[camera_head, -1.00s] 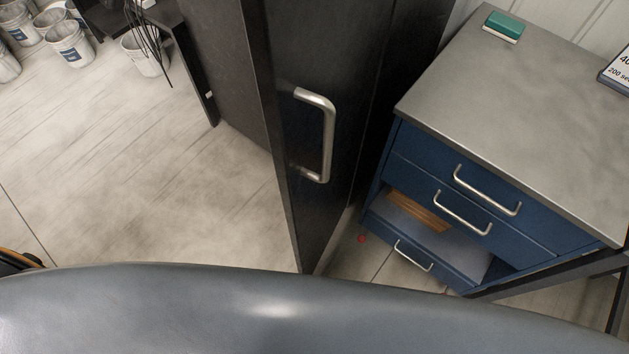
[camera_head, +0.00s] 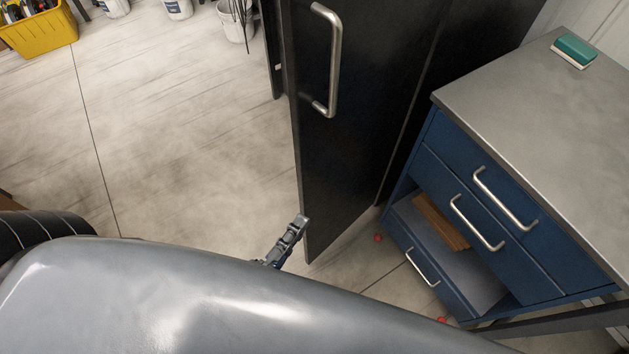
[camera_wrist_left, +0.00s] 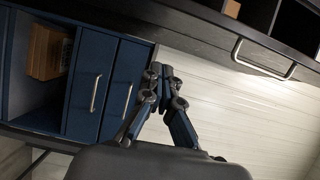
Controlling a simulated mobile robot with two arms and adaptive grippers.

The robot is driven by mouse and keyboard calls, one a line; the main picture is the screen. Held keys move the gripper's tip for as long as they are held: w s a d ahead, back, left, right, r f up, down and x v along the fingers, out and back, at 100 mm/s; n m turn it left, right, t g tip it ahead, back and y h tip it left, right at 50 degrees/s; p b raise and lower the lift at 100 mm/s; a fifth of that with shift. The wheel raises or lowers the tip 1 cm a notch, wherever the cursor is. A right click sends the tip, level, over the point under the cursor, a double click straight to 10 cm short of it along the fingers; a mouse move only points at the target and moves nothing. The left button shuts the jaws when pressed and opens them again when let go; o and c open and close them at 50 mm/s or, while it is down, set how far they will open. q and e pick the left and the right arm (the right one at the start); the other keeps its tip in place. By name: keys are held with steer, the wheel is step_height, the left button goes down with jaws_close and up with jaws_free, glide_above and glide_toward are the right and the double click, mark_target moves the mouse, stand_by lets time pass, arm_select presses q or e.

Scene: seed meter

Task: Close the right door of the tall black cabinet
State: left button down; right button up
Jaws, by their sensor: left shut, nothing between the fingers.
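The black cabinet door (camera_head: 375,110) stands open in the head view, with a silver bar handle (camera_head: 334,60) on its face. The handle also shows at the upper right of the wrist view (camera_wrist_left: 265,62), on a dark panel. My left gripper (camera_head: 302,222) is shut and empty. Most of the cabinet body is hidden or out of view. My right gripper is not in view.
A blue drawer unit (camera_head: 480,205) with a grey top stands right of the door; a green-and-white block (camera_head: 575,50) lies on it. A yellow crate (camera_head: 42,38) and white buckets (camera_head: 236,22) stand at the back. The floor left of the door is clear.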

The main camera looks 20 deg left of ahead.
mark_target(309, 170)
arm_select(q)
steer(key=shift+w+a+r+p, duration=0.1)
steer(key=shift+w+a+p, duration=0.3)
steer(key=shift+w, duration=1.55)
steer(key=shift+w+a+r+p, duration=0.15)
steer(key=shift+w+p, duration=0.5)
steer(key=shift+w, duration=1.3)
steer(key=shift+w+a+r+p, duration=0.1)
steer(key=shift+w+a+p, duration=0.3)
steer(key=shift+w, duration=1.55)
